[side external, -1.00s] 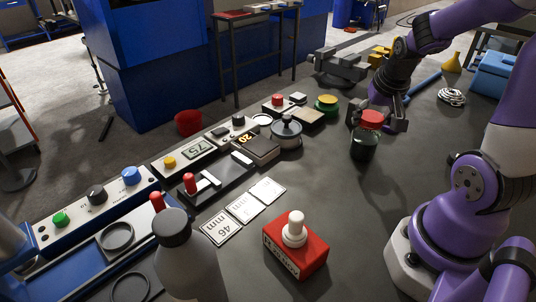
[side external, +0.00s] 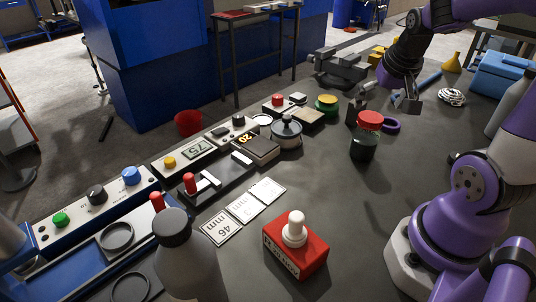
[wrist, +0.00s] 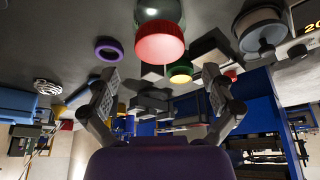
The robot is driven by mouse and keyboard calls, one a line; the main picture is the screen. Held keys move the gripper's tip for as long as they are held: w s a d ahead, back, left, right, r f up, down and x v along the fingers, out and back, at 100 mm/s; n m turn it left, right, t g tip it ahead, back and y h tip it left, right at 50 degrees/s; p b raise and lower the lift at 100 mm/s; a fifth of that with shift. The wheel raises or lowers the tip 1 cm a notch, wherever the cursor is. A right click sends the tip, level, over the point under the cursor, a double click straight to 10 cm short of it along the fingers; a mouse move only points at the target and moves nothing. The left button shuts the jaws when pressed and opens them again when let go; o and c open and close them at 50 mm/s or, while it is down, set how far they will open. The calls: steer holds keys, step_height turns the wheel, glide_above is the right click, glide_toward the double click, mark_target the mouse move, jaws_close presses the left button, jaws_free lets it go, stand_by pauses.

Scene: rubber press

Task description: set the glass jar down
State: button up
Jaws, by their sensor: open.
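The glass jar (side external: 365,145) has a red lid and dark contents. It stands upright on the dark bench top, right of the middle in the side view. In the wrist view its red lid (wrist: 159,42) shows at the top centre, beyond the fingertips. My gripper (side external: 383,105) is behind the jar in the side view, its fingers spread wide. In the wrist view the open fingers (wrist: 160,92) have nothing between them, and the jar is apart from them.
A purple ring (side external: 391,125) lies just behind the jar. A pot with a lid (side external: 287,132) and a scale stand to its left. A red block with a white knob (side external: 295,243) is in front. A silver coil (side external: 452,97) lies at the right. Bench around the jar's front is clear.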

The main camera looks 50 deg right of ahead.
steer(key=a+v, duration=0.1)
steer(key=v, duration=0.6)
steer(key=a+f+n+t+y, duration=0.2)
steer(key=a+n, duration=0.7)
steer(key=a, duration=0.5)
steer(key=shift+w+a+y, duration=0.3)
steer(key=shift+a+y, duration=0.05)
steer(key=shift+y, duration=0.35)
steer(key=shift+f, duration=0.1)
